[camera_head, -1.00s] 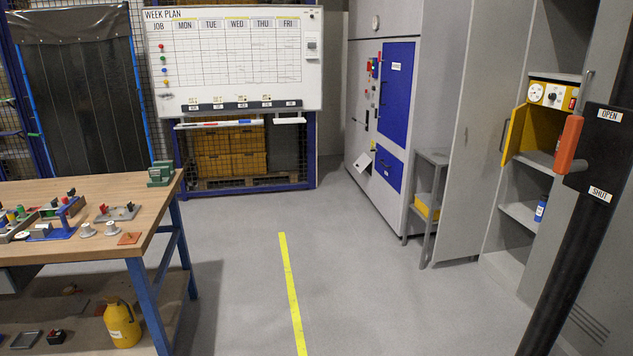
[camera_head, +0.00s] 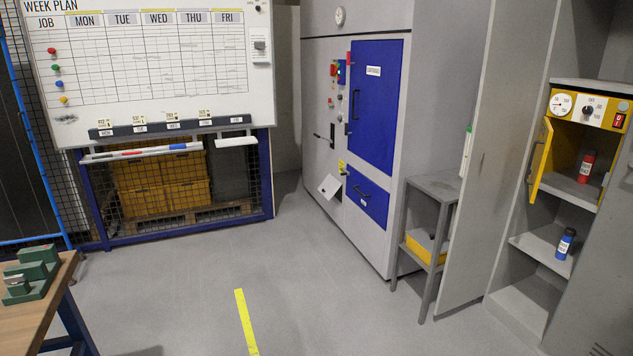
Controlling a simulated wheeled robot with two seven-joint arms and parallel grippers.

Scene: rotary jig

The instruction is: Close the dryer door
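A yellow unit with a gauge, a knob and a red switch (camera_head: 572,109) stands in an open grey cabinet at the right; it looks like the dryer. Its yellow door (camera_head: 541,160) stands open, swung out at the left side of the unit. A red bottle (camera_head: 586,167) stands inside the opening. Neither of my grippers is in view.
A grey cabinet door (camera_head: 485,150) stands open left of the unit. A small grey stand (camera_head: 436,184) is beside it. A machine with blue doors (camera_head: 373,105) is further back. A workbench (camera_head: 40,318) is at lower left. The floor between is clear.

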